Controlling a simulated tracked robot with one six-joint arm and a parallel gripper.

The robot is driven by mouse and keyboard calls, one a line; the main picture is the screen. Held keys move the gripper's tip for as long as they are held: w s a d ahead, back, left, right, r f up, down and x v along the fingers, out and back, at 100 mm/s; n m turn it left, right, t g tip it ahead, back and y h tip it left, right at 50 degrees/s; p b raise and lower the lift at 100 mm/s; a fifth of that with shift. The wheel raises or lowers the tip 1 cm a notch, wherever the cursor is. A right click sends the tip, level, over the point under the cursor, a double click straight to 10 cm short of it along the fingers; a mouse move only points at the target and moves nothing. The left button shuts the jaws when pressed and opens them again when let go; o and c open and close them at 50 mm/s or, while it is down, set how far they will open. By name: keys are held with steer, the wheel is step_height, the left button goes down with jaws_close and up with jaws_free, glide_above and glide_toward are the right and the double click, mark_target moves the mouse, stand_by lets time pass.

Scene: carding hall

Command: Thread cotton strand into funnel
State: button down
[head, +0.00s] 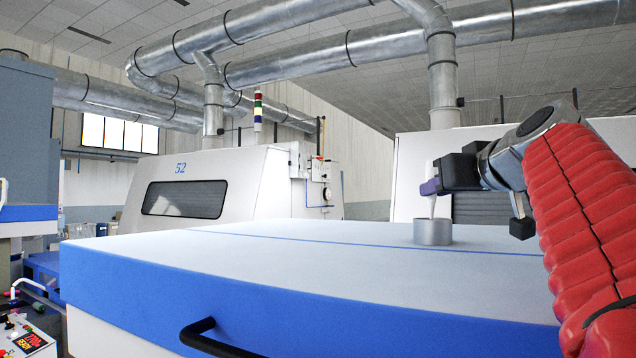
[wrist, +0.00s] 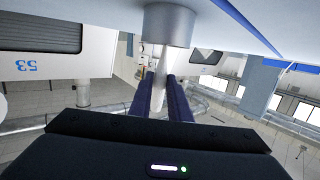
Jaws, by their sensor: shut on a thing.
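The funnel (head: 433,232) is a short grey metal cylinder standing on the pale top of a machine, right of centre in the head view. It also shows upside down at the top of the wrist view (wrist: 168,25). My gripper (head: 430,188) is above the funnel, its dark purple fingers shut on the white cotton strand (head: 433,207). The strand hangs down from the fingers and its lower part meets the funnel's mouth; how far inside it goes is hidden. In the wrist view the strand (wrist: 157,82) runs between the two fingers toward the funnel.
The machine top (head: 300,250) is broad and clear, with a blue front edge and a black handle (head: 215,340). A white machine marked 52 (head: 230,185) stands behind. A control panel (head: 25,335) is at lower left. Metal ducts (head: 290,65) run overhead.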

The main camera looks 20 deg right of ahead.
mark_target(434, 207)
steer(key=shift+f, duration=1.45)
steer(key=shift+f, duration=0.1)
steer(key=c, duration=1.6)
jaws_free()
